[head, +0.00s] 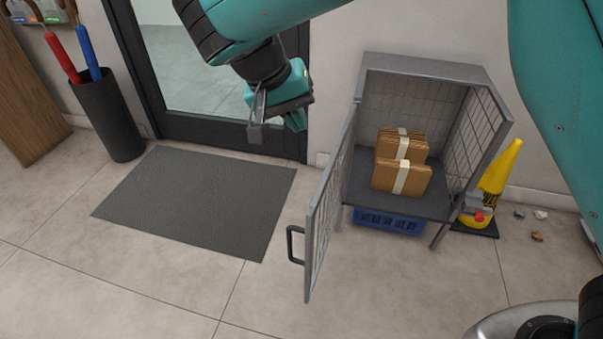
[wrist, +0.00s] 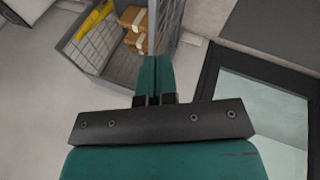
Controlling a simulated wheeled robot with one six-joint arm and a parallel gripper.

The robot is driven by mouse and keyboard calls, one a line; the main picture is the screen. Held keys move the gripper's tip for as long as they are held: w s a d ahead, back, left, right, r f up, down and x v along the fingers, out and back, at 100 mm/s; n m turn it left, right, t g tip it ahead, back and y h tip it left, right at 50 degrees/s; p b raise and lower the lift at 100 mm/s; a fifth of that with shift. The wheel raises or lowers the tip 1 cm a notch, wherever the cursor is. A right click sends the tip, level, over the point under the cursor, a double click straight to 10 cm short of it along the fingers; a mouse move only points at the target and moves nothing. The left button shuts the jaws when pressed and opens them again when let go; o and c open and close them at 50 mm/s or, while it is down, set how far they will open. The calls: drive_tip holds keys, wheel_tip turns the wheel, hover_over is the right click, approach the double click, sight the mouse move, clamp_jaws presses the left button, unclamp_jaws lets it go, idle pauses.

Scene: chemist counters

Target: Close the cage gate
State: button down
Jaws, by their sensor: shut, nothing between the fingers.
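The cage (head: 425,68) is a grey metal box with mesh walls on legs, standing against the wall right of the door. Its gate (head: 330,205) is swung wide open, hinged on the cage's left side and reaching toward the front. A black handle (head: 293,245) sits on the gate's outer left face near its free edge. My gripper (head: 275,128) is shut and empty, up and to the left of the cage, apart from the gate. In the wrist view my gripper's closed fingers (wrist: 154,75) show, with the cage (wrist: 100,50) beyond them.
Brown strapped packages (head: 402,178) lie inside the cage. A blue crate (head: 388,221) sits under it. A yellow cone (head: 499,168) stands to its right, near small litter. A grey mat (head: 200,197) and a black umbrella bin (head: 107,117) are left.

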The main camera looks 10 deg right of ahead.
drive_tip(key=s+a+f+m+h+p, duration=0.2)
drive_tip(key=s+a+f+m, duration=0.25)
drive_tip(key=a, duration=0.45)
drive_tip(key=s+d+f+b, duration=0.1)
drive_tip(key=d+f+b, duration=0.6)
drive_tip(key=b, duration=0.7)
drive_tip(key=shift+d+f+b, duration=0.3)
drive_tip(key=shift+d+f, duration=0.05)
drive_tip(key=shift+d, duration=0.85)
drive_tip(key=shift+s+m, duration=0.15)
drive_tip(key=shift+m, duration=0.1)
